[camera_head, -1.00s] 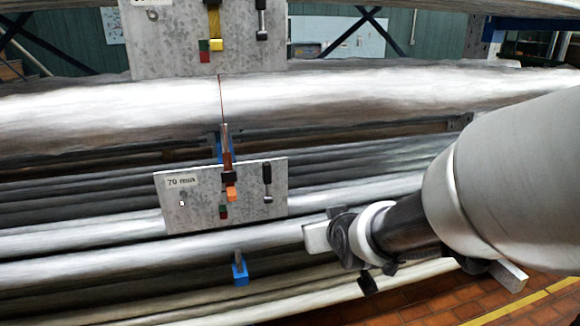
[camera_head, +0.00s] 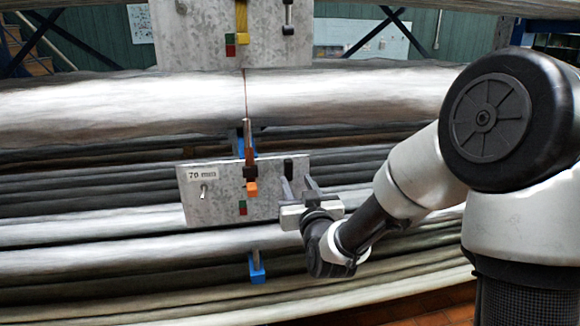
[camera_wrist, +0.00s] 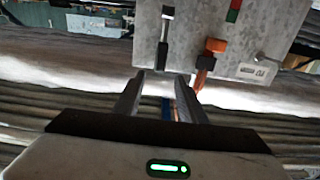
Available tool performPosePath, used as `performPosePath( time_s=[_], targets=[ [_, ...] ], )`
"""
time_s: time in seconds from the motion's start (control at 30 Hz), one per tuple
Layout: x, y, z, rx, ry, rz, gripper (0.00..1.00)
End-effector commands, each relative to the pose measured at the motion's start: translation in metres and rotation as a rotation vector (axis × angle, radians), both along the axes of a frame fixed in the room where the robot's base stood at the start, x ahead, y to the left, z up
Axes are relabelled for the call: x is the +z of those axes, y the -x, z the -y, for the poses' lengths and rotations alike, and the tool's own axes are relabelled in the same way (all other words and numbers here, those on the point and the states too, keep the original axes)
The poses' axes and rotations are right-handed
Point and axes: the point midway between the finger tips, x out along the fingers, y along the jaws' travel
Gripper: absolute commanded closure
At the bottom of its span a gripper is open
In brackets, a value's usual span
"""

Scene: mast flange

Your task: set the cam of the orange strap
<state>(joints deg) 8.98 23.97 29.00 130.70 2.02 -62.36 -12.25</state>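The orange strap's cam shows as an orange tab (camera_head: 251,189) below a dark red-brown body on a grey plate (camera_head: 206,213) labelled 70 mm. A thin red line runs up from it over the large pale tube. The cam also shows in the wrist view (camera_wrist: 214,45), where the plate appears upside down. A red and green marker (camera_head: 243,208) sits below the tab. My gripper (camera_head: 298,183) is open and empty in front of the plate's right part, right of the orange tab. Its two fingers stand apart in the wrist view (camera_wrist: 161,82).
A black-handled lever (camera_head: 288,167) is on the plate's right, partly behind my fingers; it also shows in the wrist view (camera_wrist: 164,38). Another plate (camera_head: 190,45) above carries a yellow part (camera_head: 242,30). Long tubes fill the rack. A blue block (camera_head: 257,270) hangs below.

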Motion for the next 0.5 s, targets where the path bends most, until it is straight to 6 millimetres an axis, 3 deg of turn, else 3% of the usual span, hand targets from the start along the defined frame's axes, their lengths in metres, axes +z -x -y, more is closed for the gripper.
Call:
performPosePath(
  time_s=[0.3, 0.5],
  targets=[
    [0.001, -0.063, -0.018, 0.0, -0.002, -0.001, 0.62],
    [0.0, -0.085, -0.025, 0.0, -0.001, 0.0, 0.62]
  ],
)
